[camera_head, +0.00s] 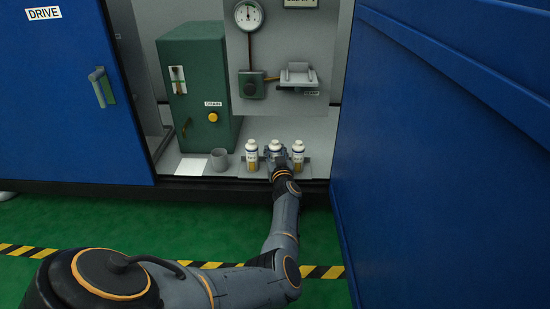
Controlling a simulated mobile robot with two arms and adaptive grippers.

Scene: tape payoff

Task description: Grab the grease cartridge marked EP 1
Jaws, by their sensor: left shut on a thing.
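Three white cartridges with labels stand in a row on a grey holder (244,170) at the cabinet's front edge. They are the left cartridge (251,157), the middle cartridge (275,145) and the right cartridge (298,157). Their label print is too small to read, so I cannot tell which is marked EP 1. My left gripper (276,158) is shut on the middle cartridge, which looks upright between the other two. The gripper hides its lower part, so I cannot tell whether it touches the holder. My right gripper is not in view.
A grey mug (219,159) and a white sheet (191,167) lie left of the cartridges. Behind stands a green cabinet (198,90) marked DRAIN. A gauge (248,15) hangs above. A blue door (450,150) closes off the right side. The blue DRIVE panel (60,130) is at left.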

